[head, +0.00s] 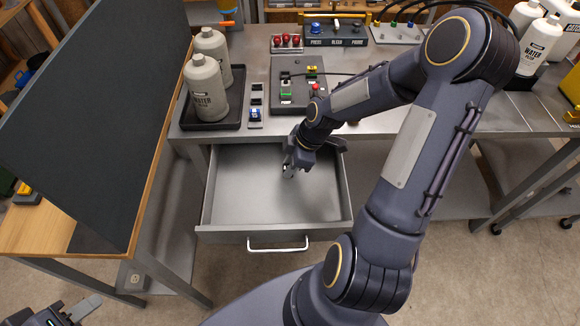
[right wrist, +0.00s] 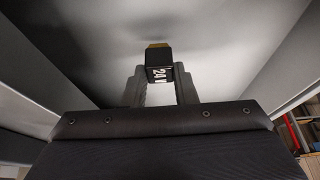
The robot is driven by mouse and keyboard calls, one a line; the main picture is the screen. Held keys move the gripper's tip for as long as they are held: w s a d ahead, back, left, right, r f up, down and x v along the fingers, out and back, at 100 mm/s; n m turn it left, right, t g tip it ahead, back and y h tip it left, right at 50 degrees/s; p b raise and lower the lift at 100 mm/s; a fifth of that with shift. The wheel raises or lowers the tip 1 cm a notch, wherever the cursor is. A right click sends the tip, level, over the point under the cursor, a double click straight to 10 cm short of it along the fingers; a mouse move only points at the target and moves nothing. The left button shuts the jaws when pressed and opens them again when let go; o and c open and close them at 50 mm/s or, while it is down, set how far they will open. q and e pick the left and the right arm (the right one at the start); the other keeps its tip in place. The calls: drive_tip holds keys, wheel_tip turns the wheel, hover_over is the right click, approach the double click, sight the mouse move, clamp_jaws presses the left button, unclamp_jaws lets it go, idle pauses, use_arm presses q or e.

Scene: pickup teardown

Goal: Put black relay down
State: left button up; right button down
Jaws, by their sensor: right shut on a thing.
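The black relay (right wrist: 158,68) is a small dark block with white "24V" lettering and a yellow-gold end. It sits between the fingertips of my right gripper (right wrist: 160,82), which is shut on it. In the head view my right gripper (head: 290,168) points down into the open, otherwise empty metal drawer (head: 235,185). Whether the relay touches the drawer floor I cannot tell. In the head view the relay is too small and hidden to make out clearly. My left gripper (head: 52,312) is at the bottom left, partly cut off, with its fingers apart and empty.
On the bench above the drawer are a black tray (head: 215,125) with bottles, a small holder (head: 256,105) with a blue part, and a grey test box (head: 300,98) with coloured parts. A large dark panel (head: 95,105) stands left. The drawer's front (head: 275,235) has a white handle.

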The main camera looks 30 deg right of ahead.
drive_tip(key=shift+f, duration=0.65)
drive_tip(key=shift+f, duration=0.1)
drive_tip(key=shift+f, duration=0.15)
drive_tip(key=c, duration=1.2)
unclamp_jaws()
drive_tip(key=shift+o, duration=0.2)
